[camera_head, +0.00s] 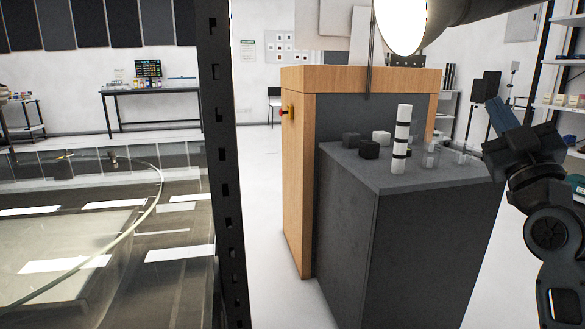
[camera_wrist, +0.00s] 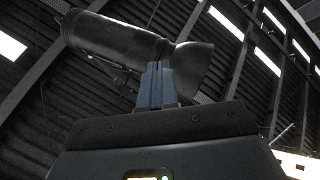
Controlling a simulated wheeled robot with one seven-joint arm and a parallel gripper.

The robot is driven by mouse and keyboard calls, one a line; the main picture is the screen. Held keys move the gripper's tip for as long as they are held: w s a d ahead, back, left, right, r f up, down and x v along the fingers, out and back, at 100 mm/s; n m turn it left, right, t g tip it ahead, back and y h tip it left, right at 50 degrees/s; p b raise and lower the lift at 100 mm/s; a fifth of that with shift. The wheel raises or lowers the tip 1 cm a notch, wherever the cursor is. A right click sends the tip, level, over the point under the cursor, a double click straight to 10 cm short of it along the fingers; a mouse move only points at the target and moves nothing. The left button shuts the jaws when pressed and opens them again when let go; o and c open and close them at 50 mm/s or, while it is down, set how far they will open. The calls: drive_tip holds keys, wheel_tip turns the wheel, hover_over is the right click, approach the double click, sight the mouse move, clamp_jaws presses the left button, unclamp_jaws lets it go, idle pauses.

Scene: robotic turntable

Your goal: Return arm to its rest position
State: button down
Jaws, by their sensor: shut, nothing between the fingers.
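My arm stands at the right edge of the head view, folded with its wrist tilted up. My gripper (camera_head: 492,103) is at its upper end, to the right of the grey block-like stand (camera_head: 425,245), with its blue-grey fingers pointing upward. In the wrist view my gripper (camera_wrist: 156,66) shows its two fingers pressed together, with nothing between them. Beyond them are the ceiling and a dark cylindrical lamp-like body (camera_wrist: 115,38).
On the grey stand are a white cylinder with black bands (camera_head: 401,140), several small dark and white blocks, and clear glassware (camera_head: 430,154). A wooden cabinet (camera_head: 297,180) stands behind. A black perforated post (camera_head: 222,170) and a glass-sided tank (camera_head: 90,240) are left. Shelves (camera_head: 565,105) are right.

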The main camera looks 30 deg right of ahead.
drive_tip(key=s+a+f+m+g+y, duration=0.25)
drive_tip(key=a+f+m, duration=0.25)
drive_tip(key=a+f, duration=1.3)
drive_tip(key=s+a+f+g+y, duration=0.35)
drive_tip(key=s+a+f, duration=0.65)
drive_tip(key=s+f, duration=0.35)
drive_tip(key=s+a+f+n+g+y, duration=0.25)
drive_tip(key=s+y, duration=0.25)
drive_tip(key=s, duration=1)
wheel_tip(320, 180, up, 20)
drive_tip(key=p, duration=1.9)
drive_tip(key=shift+w+a+n, duration=0.2)
drive_tip(key=shift+a+n, duration=0.15)
drive_tip(key=shift+d+f, duration=0.1)
